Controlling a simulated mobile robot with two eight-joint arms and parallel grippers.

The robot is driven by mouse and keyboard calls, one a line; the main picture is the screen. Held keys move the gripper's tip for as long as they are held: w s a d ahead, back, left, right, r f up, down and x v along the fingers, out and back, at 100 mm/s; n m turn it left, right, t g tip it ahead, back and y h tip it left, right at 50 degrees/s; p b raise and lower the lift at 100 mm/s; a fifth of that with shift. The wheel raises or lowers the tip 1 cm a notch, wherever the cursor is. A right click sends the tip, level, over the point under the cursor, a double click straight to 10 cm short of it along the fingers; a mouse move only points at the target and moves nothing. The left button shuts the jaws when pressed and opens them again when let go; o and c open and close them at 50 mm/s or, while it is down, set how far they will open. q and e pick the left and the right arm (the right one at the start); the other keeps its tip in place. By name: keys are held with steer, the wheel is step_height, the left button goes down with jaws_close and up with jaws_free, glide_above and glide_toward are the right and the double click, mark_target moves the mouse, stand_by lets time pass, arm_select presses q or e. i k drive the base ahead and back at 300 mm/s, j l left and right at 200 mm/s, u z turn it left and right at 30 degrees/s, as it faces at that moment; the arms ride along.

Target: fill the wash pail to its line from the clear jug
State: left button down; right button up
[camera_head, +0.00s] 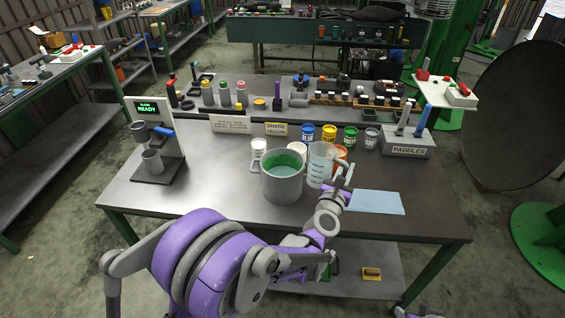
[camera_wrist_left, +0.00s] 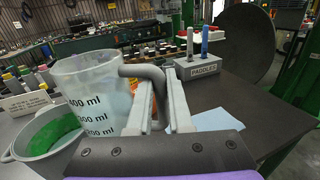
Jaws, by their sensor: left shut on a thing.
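The wash pail (camera_head: 282,186) is a grey round pail near the table's front middle. Its inside shows a bright green band and a paler green surface below it; the pail also shows at lower left in the left wrist view (camera_wrist_left: 28,152). The clear jug (camera_head: 319,165), with ml marks, is beside the pail's right rim and looks about upright. It stands large in the left wrist view (camera_wrist_left: 92,92). My left gripper (camera_head: 344,178) is shut on the jug's grey handle (camera_wrist_left: 150,72). The jug's water level is unclear.
Paint cans (camera_head: 329,134) stand behind the jug, and a white-handled cup (camera_head: 258,150) is behind the pail. A paddle holder (camera_head: 407,146) is at right. A blue sheet (camera_head: 376,202) lies right of my gripper. A dispenser stand (camera_head: 158,160) is at left.

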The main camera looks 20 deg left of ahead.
mark_target(281, 168)
steer(key=i+l+u, duration=0.15)
steer(key=l, duration=0.3)
steer(key=i+l+u, duration=0.2)
steer(key=l, duration=0.3)
steer(key=l+u, duration=0.15)
steer(key=l, duration=0.3)
